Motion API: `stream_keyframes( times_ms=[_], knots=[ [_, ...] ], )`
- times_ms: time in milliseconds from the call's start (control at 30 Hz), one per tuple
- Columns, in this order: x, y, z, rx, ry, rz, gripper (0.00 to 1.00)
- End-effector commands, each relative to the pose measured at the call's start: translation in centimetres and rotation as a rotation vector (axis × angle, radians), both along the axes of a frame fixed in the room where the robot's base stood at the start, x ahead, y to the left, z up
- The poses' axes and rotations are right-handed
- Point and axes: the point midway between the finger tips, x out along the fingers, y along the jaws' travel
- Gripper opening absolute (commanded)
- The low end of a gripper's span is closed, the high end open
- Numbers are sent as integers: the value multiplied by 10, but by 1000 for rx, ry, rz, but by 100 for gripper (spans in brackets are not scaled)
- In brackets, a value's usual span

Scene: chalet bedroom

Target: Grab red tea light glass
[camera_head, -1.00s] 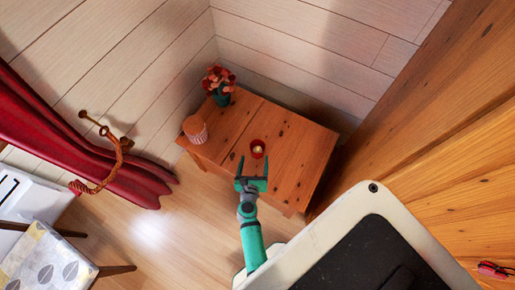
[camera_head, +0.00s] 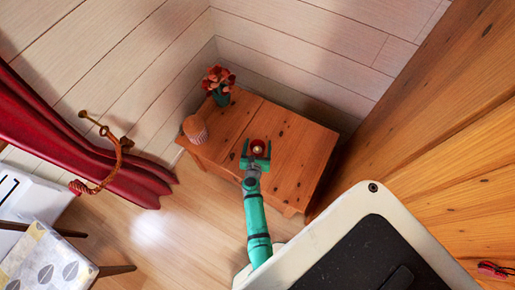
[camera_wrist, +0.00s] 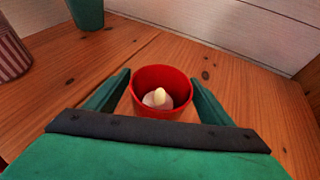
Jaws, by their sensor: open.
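The red tea light glass (camera_head: 258,145) stands upright on the wooden table (camera_head: 228,124), near its front edge. In the wrist view the red glass (camera_wrist: 162,82) holds a pale candle. My green gripper (camera_head: 257,155) is open, with one finger on each side of the glass in the wrist view (camera_wrist: 163,98). I cannot tell whether the fingers touch it. The lower front of the glass is hidden behind my gripper.
A green vase with red flowers (camera_head: 219,86) stands at the back left. White plank walls (camera_head: 290,60) rise behind the table. A red curtain (camera_head: 90,160) hangs at left.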

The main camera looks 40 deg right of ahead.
Motion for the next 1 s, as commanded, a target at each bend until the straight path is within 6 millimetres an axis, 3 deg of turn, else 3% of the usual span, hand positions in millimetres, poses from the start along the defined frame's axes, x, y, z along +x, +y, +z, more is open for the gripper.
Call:
stream_keyframes(
  times_ms=[433, 467, 600, 667, 1000],
  knots=[
    [11, -11, -7, 1, 1, 0, 75],
    [11, -11, -7, 1, 1, 0, 72],
    [11, -11, -7, 1, 1, 0, 39],
    [11, -11, -7, 1, 1, 0, 27],
    [11, -11, -6, 0, 0, 0, 27]
  ],
)
